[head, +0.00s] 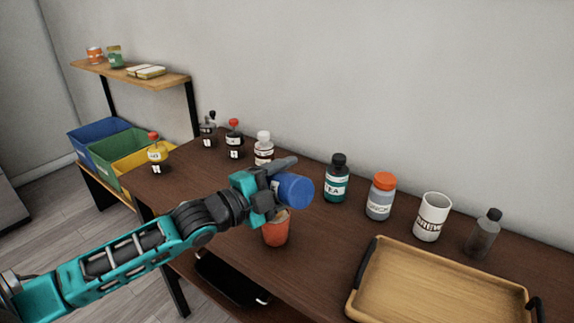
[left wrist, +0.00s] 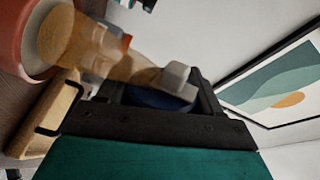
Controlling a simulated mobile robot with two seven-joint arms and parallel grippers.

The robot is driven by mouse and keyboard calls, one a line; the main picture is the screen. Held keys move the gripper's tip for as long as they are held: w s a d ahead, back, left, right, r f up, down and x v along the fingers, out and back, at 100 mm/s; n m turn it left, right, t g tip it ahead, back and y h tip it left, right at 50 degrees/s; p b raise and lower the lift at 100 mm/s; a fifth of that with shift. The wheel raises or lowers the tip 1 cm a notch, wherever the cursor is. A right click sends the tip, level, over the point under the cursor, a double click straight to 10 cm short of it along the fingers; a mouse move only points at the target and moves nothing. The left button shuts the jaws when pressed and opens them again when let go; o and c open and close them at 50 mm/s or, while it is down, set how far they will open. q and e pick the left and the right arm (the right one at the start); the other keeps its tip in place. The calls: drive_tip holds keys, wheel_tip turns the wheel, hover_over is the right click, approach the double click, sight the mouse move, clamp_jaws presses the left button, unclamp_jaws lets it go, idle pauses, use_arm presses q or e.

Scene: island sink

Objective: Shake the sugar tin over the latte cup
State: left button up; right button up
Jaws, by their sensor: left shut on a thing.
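My left gripper (head: 279,180) is shut on a blue tin (head: 296,190), which I take to be the sugar tin. The tin lies tilted on its side, held above and slightly right of an orange cup (head: 276,232). The cup stands upright on the brown counter, its opening partly hidden by the gripper. In the left wrist view the orange cup (left wrist: 12,38) is at the upper left with tan contents, and part of the blue tin (left wrist: 158,99) shows between the fingers. My right gripper is not in view.
A teal TEA bottle (head: 336,182), an orange-lidded jar (head: 381,197), a white mug (head: 432,217) and a grey bottle (head: 484,234) stand along the back. A wooden tray (head: 430,285) lies front right. Several small bottles stand behind my arm; coloured bins (head: 115,148) are left.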

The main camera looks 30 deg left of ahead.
use_arm(q)
drive_tip(key=shift+f+n, duration=0.1)
drive_tip(key=shift+n, duration=0.2)
wheel_tip(320, 180, up, 3)
drive_tip(key=m+p, duration=0.3)
drive_tip(key=m, duration=0.1)
drive_tip(key=shift+m, duration=0.4)
drive_tip(key=r+m, duration=0.1)
drive_tip(key=m, duration=0.1)
drive_tip(key=shift+r+m+p, duration=0.2)
drive_tip(key=shift+m+p, duration=0.2)
drive_tip(key=shift+m, duration=0.4)
drive_tip(key=shift+r, duration=0.1)
